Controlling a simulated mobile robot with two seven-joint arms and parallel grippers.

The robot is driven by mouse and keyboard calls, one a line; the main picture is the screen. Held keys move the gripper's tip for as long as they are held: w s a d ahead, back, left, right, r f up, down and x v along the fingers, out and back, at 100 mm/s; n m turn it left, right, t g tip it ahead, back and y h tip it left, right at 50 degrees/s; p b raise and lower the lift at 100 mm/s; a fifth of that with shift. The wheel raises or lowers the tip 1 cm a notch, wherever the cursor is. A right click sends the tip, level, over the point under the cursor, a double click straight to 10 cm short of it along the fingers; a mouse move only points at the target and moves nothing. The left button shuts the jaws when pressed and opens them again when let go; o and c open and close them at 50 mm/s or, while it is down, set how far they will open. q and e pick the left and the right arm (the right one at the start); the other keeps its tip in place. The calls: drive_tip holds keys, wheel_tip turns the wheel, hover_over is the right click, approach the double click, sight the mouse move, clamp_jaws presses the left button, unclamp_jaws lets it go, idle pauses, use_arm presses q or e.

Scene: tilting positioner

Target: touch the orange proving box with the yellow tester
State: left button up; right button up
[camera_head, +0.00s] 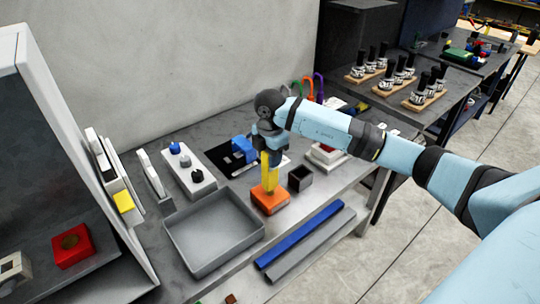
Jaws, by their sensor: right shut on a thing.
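The orange proving box (269,200) sits on the grey bench, to the right of a grey tray. The yellow tester (265,172) is upright above the box, held from above by my right gripper (267,150). The tester's lower end meets the top of the box in the picture; whether it touches or is just in front or above, I cannot tell for sure. The right gripper is shut on the tester. My left gripper is not in view.
An empty grey tray (176,238) lies left of the box. A dark open cup (300,178) stands close on its right. Blue (300,234) and grey bars lie along the front. A white block with knobs (189,171) and a blue thing (241,147) stand behind.

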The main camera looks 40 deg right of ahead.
drive_tip(key=shift+f, duration=0.45)
idle(1.1)
drive_tip(key=shift+r, duration=0.15)
drive_tip(key=shift+r+p, duration=2.2)
drive_tip(key=shift+r, duration=1.25)
